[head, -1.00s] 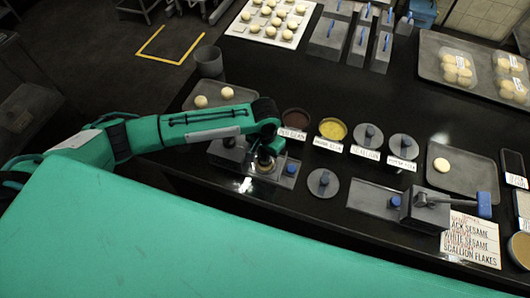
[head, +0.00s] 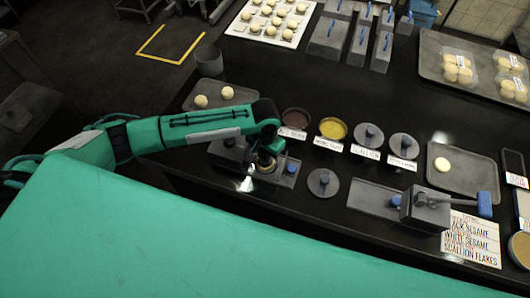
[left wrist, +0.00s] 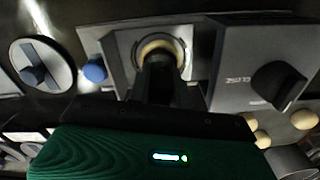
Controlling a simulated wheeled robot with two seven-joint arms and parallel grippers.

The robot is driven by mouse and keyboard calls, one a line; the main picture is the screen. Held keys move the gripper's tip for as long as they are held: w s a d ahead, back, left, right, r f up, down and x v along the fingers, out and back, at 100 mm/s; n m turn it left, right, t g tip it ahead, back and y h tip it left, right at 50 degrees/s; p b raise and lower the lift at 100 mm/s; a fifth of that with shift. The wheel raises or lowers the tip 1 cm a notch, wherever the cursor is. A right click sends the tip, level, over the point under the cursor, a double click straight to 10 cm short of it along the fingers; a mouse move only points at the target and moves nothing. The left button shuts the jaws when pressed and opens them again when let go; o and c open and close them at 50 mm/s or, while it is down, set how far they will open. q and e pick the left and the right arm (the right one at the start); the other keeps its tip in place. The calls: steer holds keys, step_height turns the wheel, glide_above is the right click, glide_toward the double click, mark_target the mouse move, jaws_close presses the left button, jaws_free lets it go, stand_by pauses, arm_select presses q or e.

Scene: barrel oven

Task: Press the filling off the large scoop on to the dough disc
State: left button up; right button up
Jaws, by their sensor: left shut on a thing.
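My left gripper (head: 266,156) points down over a grey block with a round pale-rimmed well, left of centre in the head view. In the left wrist view its dark fingers (left wrist: 160,75) reach to the well (left wrist: 158,47). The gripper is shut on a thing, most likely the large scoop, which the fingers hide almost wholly. The pale ring in the well may be the dough disc's edge; I cannot tell. The filling is hidden. My right gripper is in neither view.
Bowls of red bean (head: 295,118) and yellow filling (head: 333,129) stand behind, close to my arm. A round lid (head: 323,183) lies to the right, then a lever device (head: 425,211). A tray (head: 236,101) with two dough balls lies behind my forearm.

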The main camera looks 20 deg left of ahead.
arm_select(q)
steer(key=shift+f, duration=0.2)
stand_by(0.8)
steer(key=shift+s+p, duration=0.1)
steer(key=shift+p, duration=0.3)
stand_by(0.5)
steer(key=shift+f, duration=0.15)
stand_by(0.7)
step_height(320, 180, up, 7)
steer(key=p, duration=0.8)
stand_by(0.5)
